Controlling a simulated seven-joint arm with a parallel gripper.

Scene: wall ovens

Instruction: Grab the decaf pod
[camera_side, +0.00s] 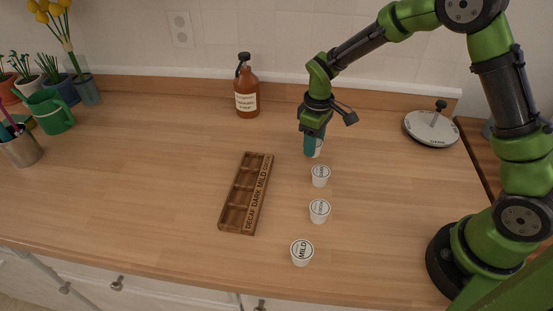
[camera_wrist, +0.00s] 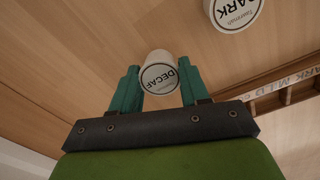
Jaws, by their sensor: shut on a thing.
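The decaf pod (camera_wrist: 158,73) is a small white cup with a lid reading DECAF. In the wrist view it sits between the two teal fingers of my gripper (camera_wrist: 157,82), which is shut on it. In the side view my gripper (camera_side: 314,146) is at the far end of a row of pods. The white decaf pod (camera_side: 318,152) is partly hidden there by a finger. I cannot tell whether it touches the counter.
Three other white pods stand nearer: one (camera_side: 320,175), another (camera_side: 319,210), and one marked MILD (camera_side: 302,252). A DARK pod (camera_wrist: 235,12) shows in the wrist view. A slotted wooden tray (camera_side: 260,200) lies left. A brown bottle (camera_side: 246,90) stands behind.

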